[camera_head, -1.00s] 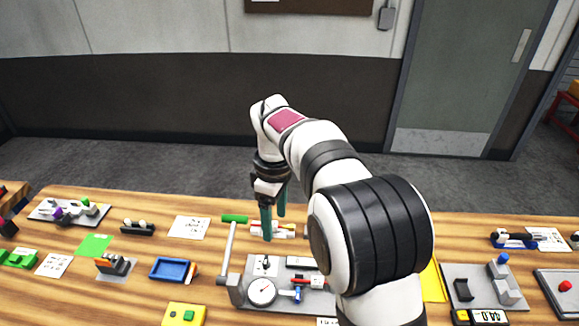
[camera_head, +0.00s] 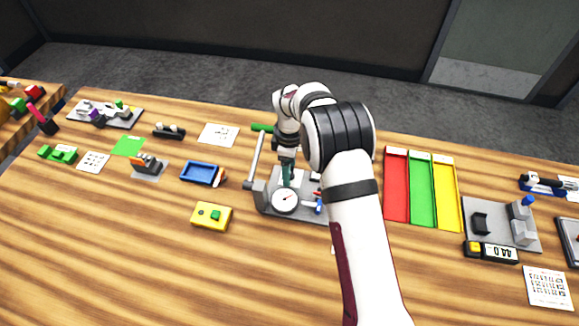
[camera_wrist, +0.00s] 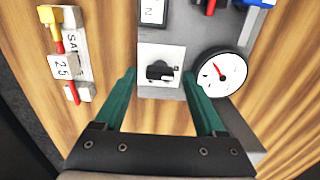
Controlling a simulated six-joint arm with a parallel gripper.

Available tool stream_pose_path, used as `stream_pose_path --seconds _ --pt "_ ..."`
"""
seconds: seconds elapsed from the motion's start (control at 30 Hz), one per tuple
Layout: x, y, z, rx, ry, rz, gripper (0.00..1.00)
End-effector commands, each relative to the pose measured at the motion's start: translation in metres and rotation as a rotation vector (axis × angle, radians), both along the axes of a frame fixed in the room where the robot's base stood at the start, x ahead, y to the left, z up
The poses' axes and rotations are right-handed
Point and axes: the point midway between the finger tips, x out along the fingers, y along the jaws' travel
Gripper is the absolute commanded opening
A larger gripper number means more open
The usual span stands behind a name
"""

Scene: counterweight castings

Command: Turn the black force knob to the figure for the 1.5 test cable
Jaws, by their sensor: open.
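The black force knob (camera_wrist: 160,71) sits on a white square plate (camera_wrist: 157,54) of the grey test rig, seen in the wrist view. My gripper (camera_wrist: 162,78) is open, with its two green fingers on either side of the knob and apart from it. In the head view my gripper (camera_head: 287,180) is over the rig (camera_head: 300,214), and the arm hides much of the rig's right part. The figures around the knob are too small to read. A white dial gauge (camera_wrist: 222,72) with a red needle stands right of the knob; it also shows in the head view (camera_head: 285,201).
A lever with a green handle (camera_head: 262,128) rises at the rig's left. Red, green and yellow trays (camera_head: 423,226) lie to the right. The front table is mostly clear.

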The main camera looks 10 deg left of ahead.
Motion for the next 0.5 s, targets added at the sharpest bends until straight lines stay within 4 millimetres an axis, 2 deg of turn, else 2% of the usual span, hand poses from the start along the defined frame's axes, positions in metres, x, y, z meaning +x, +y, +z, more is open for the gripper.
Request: stream_pose_path --seconds 0.23,0.5 --pt "0.0 0.0 -0.0005 0.0 0.0 0.0 0.71" --pt "-0.0001 -0.0001 -0.0002 0.0 0.0 0.0 0.22"
